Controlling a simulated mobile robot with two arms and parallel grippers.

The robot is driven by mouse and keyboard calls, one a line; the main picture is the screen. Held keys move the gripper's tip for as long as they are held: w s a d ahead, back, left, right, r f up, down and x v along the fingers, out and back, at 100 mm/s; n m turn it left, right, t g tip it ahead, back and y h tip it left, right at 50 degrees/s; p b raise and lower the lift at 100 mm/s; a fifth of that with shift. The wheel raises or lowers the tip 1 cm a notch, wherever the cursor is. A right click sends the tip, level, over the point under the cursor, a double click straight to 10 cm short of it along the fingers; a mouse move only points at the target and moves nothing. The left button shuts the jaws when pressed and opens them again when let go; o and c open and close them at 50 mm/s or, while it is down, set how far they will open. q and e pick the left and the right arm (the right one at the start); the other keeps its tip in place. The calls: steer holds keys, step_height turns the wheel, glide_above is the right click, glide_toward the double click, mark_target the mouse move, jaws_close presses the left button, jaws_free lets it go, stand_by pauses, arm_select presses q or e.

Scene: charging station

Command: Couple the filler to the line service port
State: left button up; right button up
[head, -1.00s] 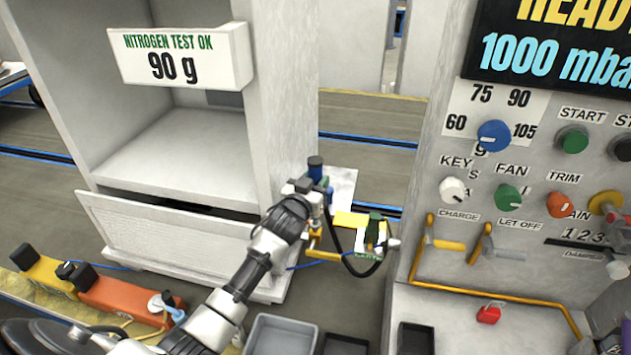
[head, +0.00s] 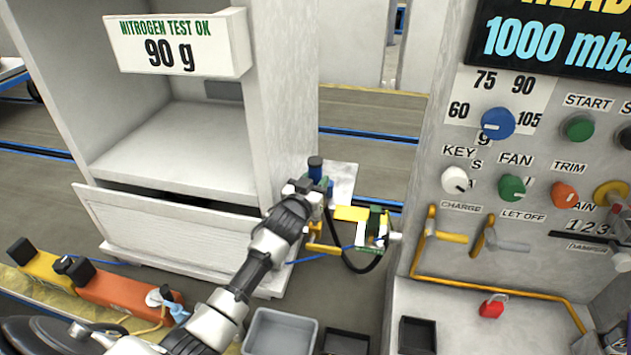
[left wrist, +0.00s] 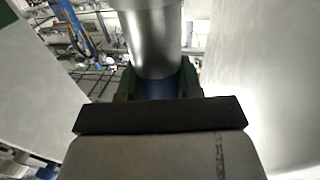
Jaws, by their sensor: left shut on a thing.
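My left gripper (head: 318,190) is at the right side of the white cabinet, shut on a blue, dark-capped cylinder that appears to be the filler (head: 315,168). In the left wrist view a silver cylinder with a blue lower part (left wrist: 155,45) stands between the green finger pads (left wrist: 160,84). A black hose (head: 350,258) hangs in a loop near the gripper and a yellow bracket (head: 350,213). The bracket carries a green-and-white fitting (head: 374,230). I cannot tell which part is the line service port, or whether the filler touches it. My right gripper is out of view.
The white cabinet (head: 180,220) stands left of the gripper. The control console (head: 500,240) with knobs and yellow levers stands on the right. A grey tray (head: 280,332) and dark bins are below. An orange unit (head: 125,296) lies at lower left.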

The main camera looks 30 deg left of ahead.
arm_select(q)
steer(key=shift+f+b, duration=0.65)
steer(key=shift+f, duration=0.3)
steer(key=o, duration=1.2)
steer(key=s, duration=1)
steer(key=shift+s+d, duration=0.3)
steer(key=shift+s, duration=0.1)
